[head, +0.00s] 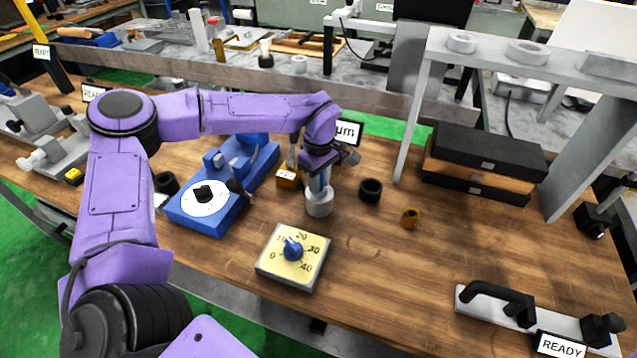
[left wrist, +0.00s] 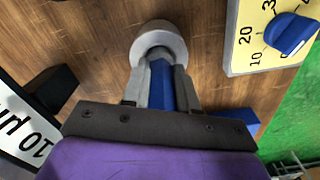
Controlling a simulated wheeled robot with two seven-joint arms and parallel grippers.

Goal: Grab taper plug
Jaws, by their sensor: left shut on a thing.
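The taper plug appears to be the piece with a pale grey round end (head: 319,204) and a blue shaft. It is upright below my left gripper (head: 318,182), near the middle of the wooden table. In the left wrist view the grey round end (left wrist: 160,42) shows beyond the fingertips, and the blue shaft (left wrist: 160,85) lies between the two grey fingers of my left gripper (left wrist: 158,75). The gripper is shut on it. I cannot tell whether its lower end touches the table. My right gripper is not in view.
A yellow dial box (head: 292,258) stands in front. A blue fixture with a white dial (head: 204,198) is to the left. A black ring (head: 370,190) and a small brass piece (head: 410,217) lie to the right. Black cases (head: 485,160) sit under a grey stand (head: 480,55).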

